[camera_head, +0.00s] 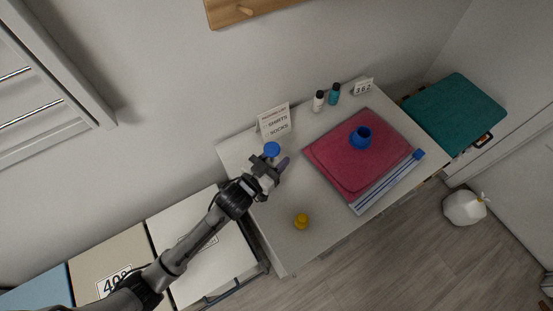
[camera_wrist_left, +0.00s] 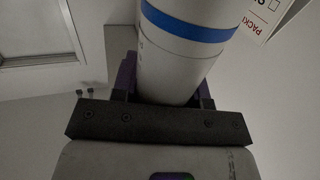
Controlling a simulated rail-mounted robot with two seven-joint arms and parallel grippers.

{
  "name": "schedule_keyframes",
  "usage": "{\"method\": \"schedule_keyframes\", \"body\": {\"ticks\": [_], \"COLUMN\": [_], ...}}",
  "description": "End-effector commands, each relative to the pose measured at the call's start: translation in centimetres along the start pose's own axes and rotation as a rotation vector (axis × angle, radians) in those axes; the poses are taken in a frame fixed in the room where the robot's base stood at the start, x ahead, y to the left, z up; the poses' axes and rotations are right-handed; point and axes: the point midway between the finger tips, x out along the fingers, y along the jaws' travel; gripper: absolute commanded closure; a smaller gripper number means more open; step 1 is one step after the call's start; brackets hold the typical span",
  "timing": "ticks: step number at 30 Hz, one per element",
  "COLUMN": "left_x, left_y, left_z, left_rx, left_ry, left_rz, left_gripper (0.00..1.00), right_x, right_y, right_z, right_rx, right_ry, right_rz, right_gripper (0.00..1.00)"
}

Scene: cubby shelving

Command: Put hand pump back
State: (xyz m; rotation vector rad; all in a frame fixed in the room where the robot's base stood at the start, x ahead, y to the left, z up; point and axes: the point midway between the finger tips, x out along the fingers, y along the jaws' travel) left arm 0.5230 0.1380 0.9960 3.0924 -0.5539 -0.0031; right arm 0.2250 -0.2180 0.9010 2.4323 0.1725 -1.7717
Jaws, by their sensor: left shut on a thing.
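The hand pump is a white cylinder with a blue band in the left wrist view (camera_wrist_left: 180,62). In the head view mostly its round blue end (camera_head: 271,149) shows. My left gripper (camera_head: 266,172) is shut on the pump, above the left part of the white table (camera_head: 258,222). In the left wrist view the pump stands between the purple fingers (camera_wrist_left: 165,90). The pump's far end is out of that view, and I cannot tell its height above the table. My right gripper is not in view.
A red storage bag (camera_head: 328,158) with a blue valve (camera_head: 361,137) and a striped zip edge (camera_head: 385,184) covers the table's right part. A yellow object (camera_head: 301,221) stands at the front. A sign (camera_head: 275,121) and two small bottles (camera_head: 318,101) (camera_head: 333,93) stand at the back.

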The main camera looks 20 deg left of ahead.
Motion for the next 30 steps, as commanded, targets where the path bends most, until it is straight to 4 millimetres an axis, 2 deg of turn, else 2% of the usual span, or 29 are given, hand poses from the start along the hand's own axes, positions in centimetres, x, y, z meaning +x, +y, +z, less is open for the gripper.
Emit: {"method": "schedule_keyframes", "body": {"ticks": [2, 26, 27, 30], "left_x": [0.0, 0.0, 0.0, 0.0], "left_y": [0.0, 0.0, 0.0, 0.0], "left_z": [0.7, 1.9, 1.9, 1.9], "left_rx": [0.000, 0.000, 0.000, 0.000], "left_ry": [0.001, 0.002, 0.001, 0.001], "left_rz": [0.000, 0.000, 0.000, 0.000], "left_gripper": [1.00, 1.00, 0.57, 0.47], "right_x": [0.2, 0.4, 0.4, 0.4], "right_y": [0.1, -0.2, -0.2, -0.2], "right_z": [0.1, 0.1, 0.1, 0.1], "right_rx": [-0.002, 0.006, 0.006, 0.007], "right_ry": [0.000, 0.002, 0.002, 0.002], "right_rz": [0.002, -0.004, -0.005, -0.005], "right_gripper": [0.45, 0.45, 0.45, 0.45]}}
